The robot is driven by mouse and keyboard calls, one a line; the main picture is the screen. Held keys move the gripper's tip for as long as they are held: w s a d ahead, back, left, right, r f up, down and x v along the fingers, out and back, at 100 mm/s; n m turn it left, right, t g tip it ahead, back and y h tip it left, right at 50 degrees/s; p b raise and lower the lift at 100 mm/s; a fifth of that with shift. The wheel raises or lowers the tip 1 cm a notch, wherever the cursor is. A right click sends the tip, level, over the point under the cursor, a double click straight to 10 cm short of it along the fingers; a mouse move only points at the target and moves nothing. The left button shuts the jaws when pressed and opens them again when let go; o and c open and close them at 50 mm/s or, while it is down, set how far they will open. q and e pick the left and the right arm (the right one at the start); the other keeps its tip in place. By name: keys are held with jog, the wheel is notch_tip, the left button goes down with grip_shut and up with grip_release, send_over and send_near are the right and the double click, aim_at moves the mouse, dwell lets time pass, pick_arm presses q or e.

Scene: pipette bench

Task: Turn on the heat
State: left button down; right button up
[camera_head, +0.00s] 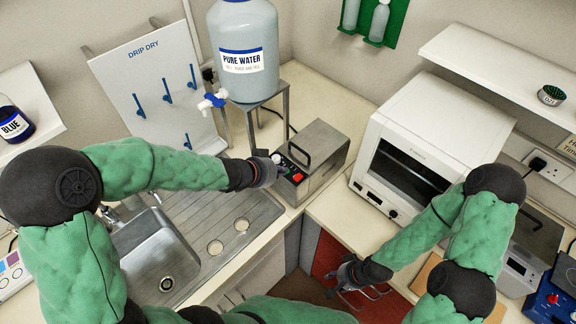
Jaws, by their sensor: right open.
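A grey metal box (322,150) with a black top handle stands on the counter corner. Its dark front panel carries a red switch (298,177) and small light-coloured and green marks too small to read. My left gripper (276,166) is right at this panel, beside the red switch, and hides part of it. I cannot tell whether it touches the panel or whether its fingers are open or shut. My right gripper (352,284) is open and empty, low in front of the right counter's edge.
A sink (150,250) with drainer lies left. A "PURE WATER" tank (245,50) with a blue-handled tap stands on a metal stand behind the box. A white oven (430,130) stands right. A drip-dry board (150,85) leans at the back left.

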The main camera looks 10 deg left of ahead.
pick_arm(q)
jog(key=p+v, duration=0.1)
jog(key=v, duration=0.2)
jog(key=shift+a+f, duration=0.1)
jog(key=shift+f, duration=0.1)
jog(key=shift+w+d+r+t+b, duration=0.4)
jog(key=shift+t+b, duration=0.1)
jog(key=shift+b, duration=0.7)
